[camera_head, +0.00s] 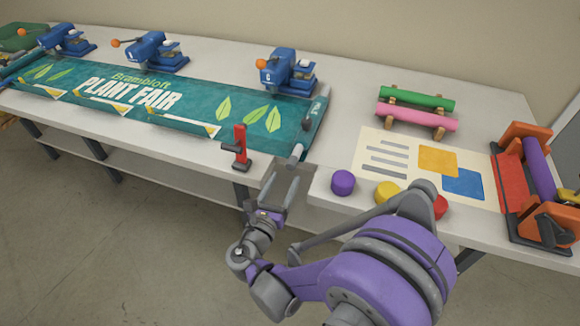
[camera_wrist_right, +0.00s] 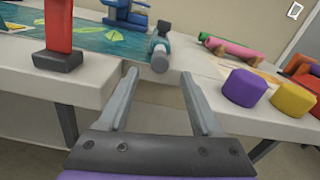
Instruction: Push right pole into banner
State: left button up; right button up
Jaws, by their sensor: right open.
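The teal plant fair banner (camera_head: 150,100) lies flat on the long table. At its right end a grey pole (camera_head: 297,153) sticks out toward the front from the banner's edge. The pole's round end also shows in the right wrist view (camera_wrist_right: 160,62). My right gripper (camera_head: 282,181) is open and empty, in front of the table edge and just short of the pole end. In the right wrist view its two fingers (camera_wrist_right: 158,88) are apart, with the pole end beyond the gap between them. My left gripper is not in view.
A red upright tool (camera_head: 240,145) stands left of the pole. Blue presses (camera_head: 285,72) line the banner's back edge. Purple (camera_head: 342,183) and yellow (camera_head: 387,192) pucks stand at the right front. Green (camera_head: 417,96) and pink (camera_head: 415,117) rolls and an orange-framed roller machine (camera_head: 525,180) lie farther right.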

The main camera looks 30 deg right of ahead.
aim_at(290, 168)
jog(key=x, duration=0.5)
jog(key=shift+w+d, duration=0.2)
jog(key=shift+d, duration=0.05)
grip_shut()
dwell(1.2)
